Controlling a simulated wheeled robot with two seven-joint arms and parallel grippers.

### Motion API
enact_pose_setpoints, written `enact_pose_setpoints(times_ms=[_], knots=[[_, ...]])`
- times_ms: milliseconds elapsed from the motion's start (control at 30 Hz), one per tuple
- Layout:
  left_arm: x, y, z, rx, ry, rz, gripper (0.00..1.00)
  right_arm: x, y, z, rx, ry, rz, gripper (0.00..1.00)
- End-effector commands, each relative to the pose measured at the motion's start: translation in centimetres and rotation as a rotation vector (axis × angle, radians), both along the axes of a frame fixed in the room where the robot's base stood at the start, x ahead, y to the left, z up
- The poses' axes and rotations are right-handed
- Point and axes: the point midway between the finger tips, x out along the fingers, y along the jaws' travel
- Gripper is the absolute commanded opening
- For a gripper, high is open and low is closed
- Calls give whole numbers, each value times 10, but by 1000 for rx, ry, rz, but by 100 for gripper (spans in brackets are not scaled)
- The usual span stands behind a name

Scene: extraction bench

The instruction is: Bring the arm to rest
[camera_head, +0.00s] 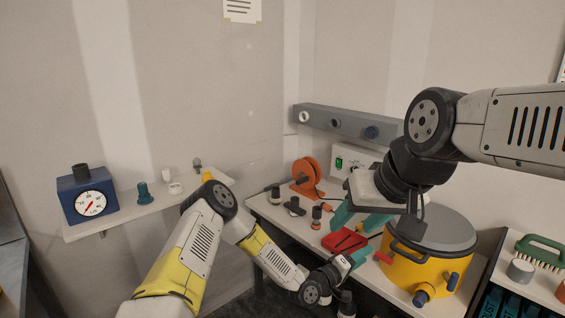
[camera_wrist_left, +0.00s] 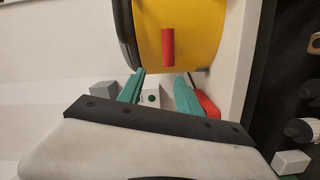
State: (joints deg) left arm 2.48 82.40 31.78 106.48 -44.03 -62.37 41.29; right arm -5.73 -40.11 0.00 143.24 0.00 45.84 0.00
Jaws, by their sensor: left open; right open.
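My left gripper (camera_head: 361,254) reaches in low from the left, with teal fingers by the front of the bench, between a red block (camera_head: 344,241) and a yellow drum (camera_head: 427,272). In the left wrist view its two teal fingers (camera_wrist_left: 160,92) are apart with nothing held between them. The drum (camera_wrist_left: 195,35) and its red handle (camera_wrist_left: 168,48) lie just beyond the fingertips. My right gripper (camera_head: 357,220) hangs from the right arm above the bench, left of the drum's grey lid. Its teal fingers are apart, and I see nothing held.
An orange reel (camera_head: 306,176), small dark-capped fittings (camera_head: 316,217) and a white switch box (camera_head: 352,160) stand on the bench. A grey rail (camera_head: 335,123) runs along the wall. A left shelf holds a blue gauge (camera_head: 88,194). A green brush (camera_head: 540,252) lies at right.

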Motion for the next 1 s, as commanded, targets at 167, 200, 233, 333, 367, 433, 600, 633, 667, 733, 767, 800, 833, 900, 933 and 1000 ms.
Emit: enact_pose_setpoints(times_ms=[167, 200, 233, 333, 367, 433, 600, 633, 667, 733, 767, 800, 833, 900, 933, 1000], knots=[[27, 34, 38, 293, -102, -47, 41, 0, 0, 0, 0, 0, 0, 49], [32, 44, 45, 357, -118, -52, 41, 0, 0, 0, 0, 0, 0, 49], [35, 52, 52, 403, -130, -54, 41, 0, 0, 0, 0, 0, 0, 49], [44, 83, 75, 557, -161, -55, 41, 0, 0, 0, 0, 0, 0, 49], [46, 94, 82, 602, -169, -54, 41, 0, 0, 0, 0, 0, 0, 49], [49, 118, 101, 702, -182, -46, 41, 0, 0, 0, 0, 0, 0, 49], [45, 183, 151, 924, -189, -14, 41, 0, 0, 0, 0, 0, 0, 49], [42, 195, 161, 959, -184, -6, 41, 0, 0, 0, 0, 0, 0, 49], [39, 207, 170, 992, -181, 1, 41, 0, 0, 0, 0, 0, 0, 49], [29, 235, 192, 1066, -167, 21, 41, 0, 0, 0, 0, 0, 0, 49], [24, 246, 201, 1093, -159, 29, 41, 0, 0, 0, 0, 0, 0, 49], [16, 262, 213, 1129, -148, 41, 41, 0, 0, 0, 0, 0, 0, 49], [9, 273, 223, 1154, -138, 49, 41, 0, 0, 0, 0, 0, 0, 49], [-9, 298, 243, 1205, -113, 69, 41, 0, 0, 0, 0, 0, 0, 49], [-18, 309, 251, 1224, -101, 76, 41, 0, 0, 0, 0, 0, 0, 49], [-41, 332, 269, 1262, -69, 94, 41, 0, 0, 0, 0, 0, 0, 49]])
